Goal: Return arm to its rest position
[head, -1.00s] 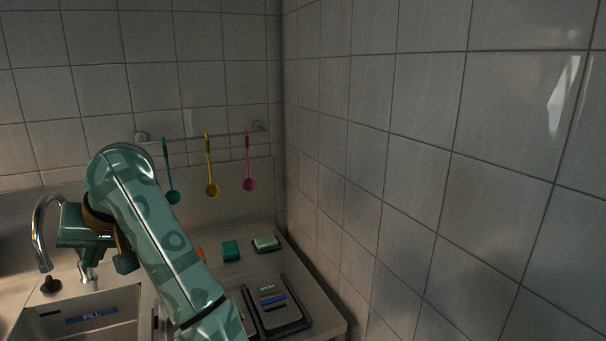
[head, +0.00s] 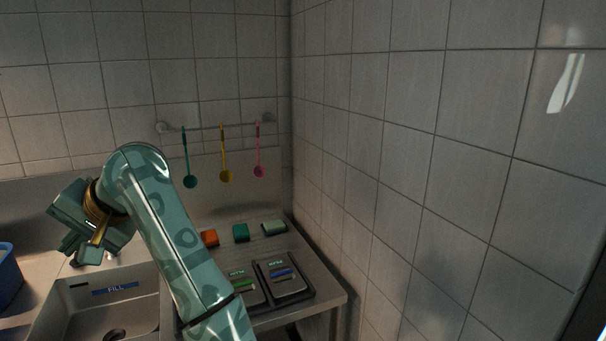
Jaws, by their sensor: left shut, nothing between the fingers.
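My left arm rises from the bottom of the head view, bends at the top and reaches left. Its gripper (head: 72,246) hangs at the left, in front of the faucet area and above the back edge of the sink (head: 70,312). The fingers are together and hold nothing. The gripper and wrist hide most of the faucet. My right gripper is not in view.
A rail with teal (head: 189,181), yellow (head: 226,176) and pink (head: 259,171) ladles hangs on the back wall. Orange (head: 209,238), green (head: 241,232) and pale green (head: 274,227) blocks lie on the counter. Two dark scales (head: 284,278) stand in front. A blue container (head: 8,275) is at the left edge.

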